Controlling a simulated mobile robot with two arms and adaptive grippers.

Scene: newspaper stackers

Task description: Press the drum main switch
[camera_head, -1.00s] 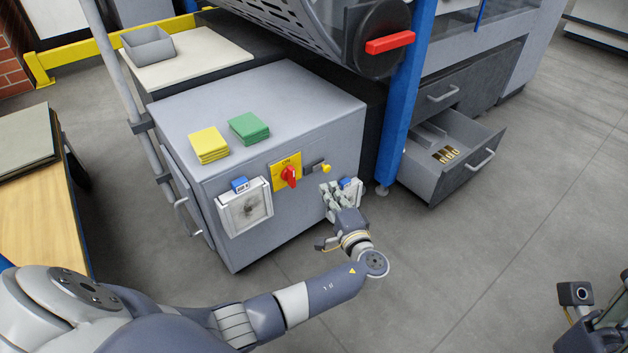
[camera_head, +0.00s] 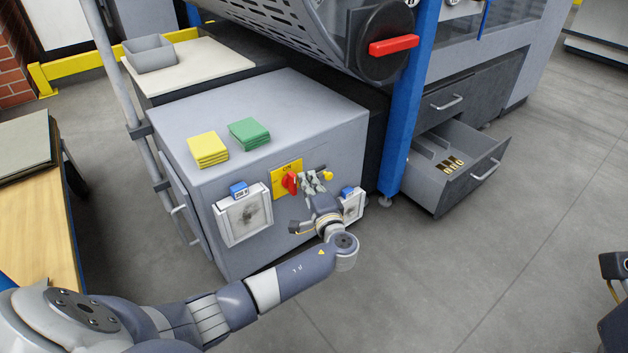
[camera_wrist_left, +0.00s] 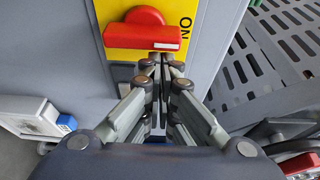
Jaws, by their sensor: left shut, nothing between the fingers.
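A red rotary switch (camera_head: 290,183) sits on a yellow plate (camera_head: 280,166) marked ON, on the front of a grey cabinet (camera_head: 270,110). It also shows in the left wrist view (camera_wrist_left: 150,36), with its bar handle just beyond my fingertips. My left gripper (camera_head: 314,179) is shut and empty, just right of the red switch in the head view. In the left wrist view my fingertips (camera_wrist_left: 162,62) are together at the lower edge of the handle; I cannot tell whether they touch it. My right gripper (camera_head: 613,268) shows only partly at the right edge.
Framed gauges (camera_head: 242,216) flank the switch. Yellow (camera_head: 208,150) and green (camera_head: 249,133) pads lie on the cabinet. A blue post (camera_head: 407,110) and an open drawer (camera_head: 440,170) are to the right.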

